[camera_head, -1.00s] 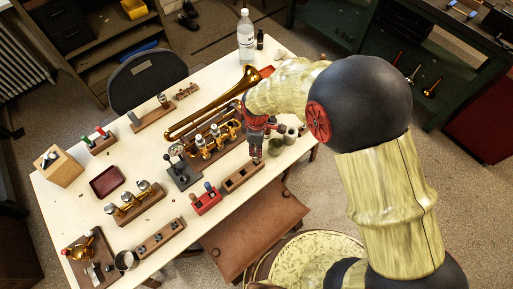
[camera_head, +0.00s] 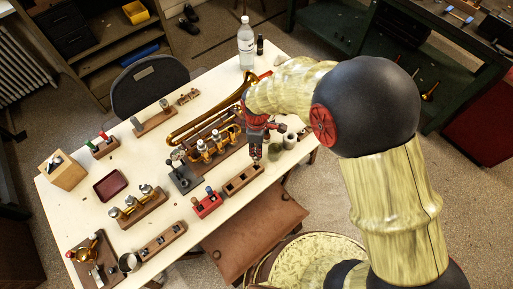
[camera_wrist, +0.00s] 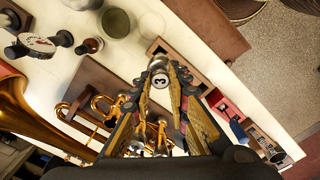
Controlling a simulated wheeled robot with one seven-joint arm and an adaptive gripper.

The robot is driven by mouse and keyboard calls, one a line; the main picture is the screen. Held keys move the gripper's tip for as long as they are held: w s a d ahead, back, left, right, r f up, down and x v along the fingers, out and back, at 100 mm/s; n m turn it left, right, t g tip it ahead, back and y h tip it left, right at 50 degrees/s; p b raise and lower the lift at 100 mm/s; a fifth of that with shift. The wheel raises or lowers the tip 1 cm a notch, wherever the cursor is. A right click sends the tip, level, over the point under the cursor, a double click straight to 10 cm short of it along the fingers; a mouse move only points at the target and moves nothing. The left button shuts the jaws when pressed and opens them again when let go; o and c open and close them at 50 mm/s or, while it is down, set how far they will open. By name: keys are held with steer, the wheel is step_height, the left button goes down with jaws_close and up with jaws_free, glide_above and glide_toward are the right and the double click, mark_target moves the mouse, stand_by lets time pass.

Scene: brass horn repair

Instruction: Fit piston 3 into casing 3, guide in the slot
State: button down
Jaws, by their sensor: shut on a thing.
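My gripper (camera_wrist: 160,85) is shut on piston 3 (camera_wrist: 160,80), whose pale round top with a "3" shows between the fingertips in the wrist view. In the head view my gripper (camera_head: 256,156) hangs just above the far end of a wooden block with square holes (camera_head: 233,186). The piston's lower part is hidden from me. The brass horn (camera_head: 195,130) lies on its wooden stand, left of my gripper. Its casings (camera_head: 213,146) stand in a row there. I cannot tell which casing is number 3, nor see its slot.
A red block with small tools (camera_head: 206,205) is left of the wooden block. Small round pots (camera_head: 275,150) stand close right of my gripper. A dark stand (camera_head: 184,178) is beside the horn. A bottle (camera_head: 245,45) stands at the far edge.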

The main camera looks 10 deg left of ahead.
steer(key=shift+r+p, duration=0.8)
steer(key=shift+r, duration=0.65)
steer(key=shift+f, duration=0.1)
